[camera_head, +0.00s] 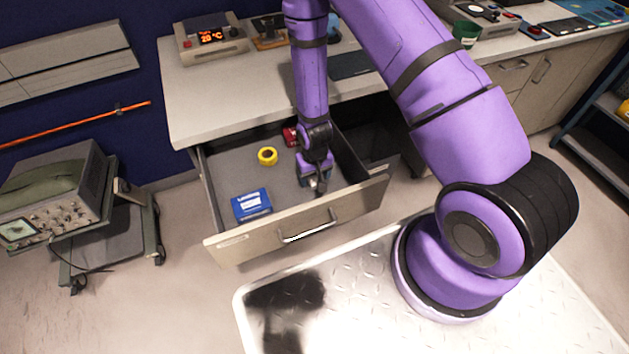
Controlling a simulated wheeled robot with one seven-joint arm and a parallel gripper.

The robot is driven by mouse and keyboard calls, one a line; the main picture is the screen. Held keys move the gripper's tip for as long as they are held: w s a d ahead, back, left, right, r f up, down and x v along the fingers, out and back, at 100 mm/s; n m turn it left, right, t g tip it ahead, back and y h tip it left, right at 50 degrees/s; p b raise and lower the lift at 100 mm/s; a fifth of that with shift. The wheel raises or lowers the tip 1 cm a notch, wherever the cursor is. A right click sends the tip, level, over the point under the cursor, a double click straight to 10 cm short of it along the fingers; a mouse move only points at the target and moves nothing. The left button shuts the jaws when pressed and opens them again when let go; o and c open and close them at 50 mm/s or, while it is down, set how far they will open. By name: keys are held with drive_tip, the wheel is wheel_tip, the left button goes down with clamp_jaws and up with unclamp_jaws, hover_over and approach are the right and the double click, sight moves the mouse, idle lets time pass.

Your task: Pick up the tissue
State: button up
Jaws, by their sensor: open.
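A blue pack with a white label (251,205), which looks like the tissue, lies in the front left part of the open drawer (225,237). My gripper (318,186) reaches down into the right part of the same drawer, to the right of the blue pack and apart from it. My gripper is open. The arm hides part of the drawer floor around it, and I cannot tell whether anything lies between the fingers.
A yellow roll (267,156) lies behind the blue pack. A red object (290,136) sits at the drawer's back, partly hidden by my arm. The drawer walls and front handle (308,231) surround this space. Drawer floor between pack and gripper is clear.

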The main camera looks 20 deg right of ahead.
drive_tip(key=shift+f, duration=0.55)
drive_tip(key=c, duration=1)
drive_tip(key=shift+r, duration=0.2)
